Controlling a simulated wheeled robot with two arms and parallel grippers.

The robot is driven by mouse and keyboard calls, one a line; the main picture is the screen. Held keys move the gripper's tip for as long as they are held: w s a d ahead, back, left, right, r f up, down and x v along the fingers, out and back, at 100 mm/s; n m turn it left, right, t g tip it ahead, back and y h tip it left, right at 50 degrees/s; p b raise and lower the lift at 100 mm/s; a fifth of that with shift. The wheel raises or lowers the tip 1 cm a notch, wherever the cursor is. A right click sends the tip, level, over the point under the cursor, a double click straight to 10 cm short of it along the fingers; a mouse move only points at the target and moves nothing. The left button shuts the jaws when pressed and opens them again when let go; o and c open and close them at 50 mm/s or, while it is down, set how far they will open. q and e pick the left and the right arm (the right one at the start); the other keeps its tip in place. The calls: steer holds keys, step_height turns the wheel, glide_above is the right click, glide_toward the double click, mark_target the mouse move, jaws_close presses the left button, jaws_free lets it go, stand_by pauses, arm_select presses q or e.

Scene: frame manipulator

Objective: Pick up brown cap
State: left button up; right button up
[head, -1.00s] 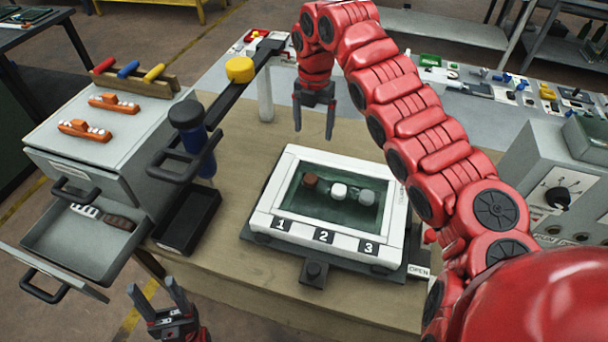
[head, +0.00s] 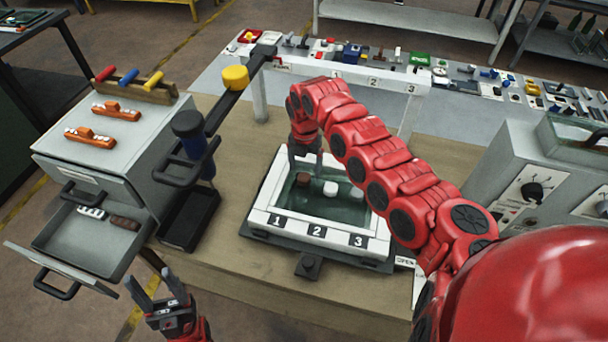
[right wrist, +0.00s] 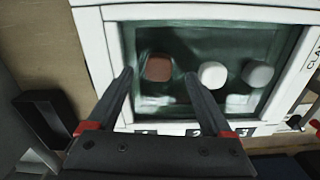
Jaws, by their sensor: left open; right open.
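The brown cap (head: 303,180) lies in the dark green recess of the white frame (head: 262,217), near the number 1 side. A white cap (head: 330,188) and a grey cap (head: 356,193) sit in a row to its right. In the right wrist view the brown cap (right wrist: 159,68) shows between the two fingertips of my right gripper (right wrist: 158,78), which is open and empty. In the head view my right gripper (head: 305,165) is over the recess by the brown cap; contact cannot be told. My left gripper (head: 154,286) is open and empty at the lower left.
An open grey drawer (head: 80,245) with small parts stands at the left, beside a black tray (head: 188,220). A black arm with a yellow knob (head: 236,77) reaches over the table. A grey control box (head: 520,180) stands at the right.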

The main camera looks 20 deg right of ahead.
mark_target(304, 176)
steer(key=shift+s+a+f+p, duration=0.15)
steer(key=shift+f+p, duration=0.4)
steer(key=shift+f, duration=1.15)
jaws_close()
steer(key=shift+r, duration=0.15)
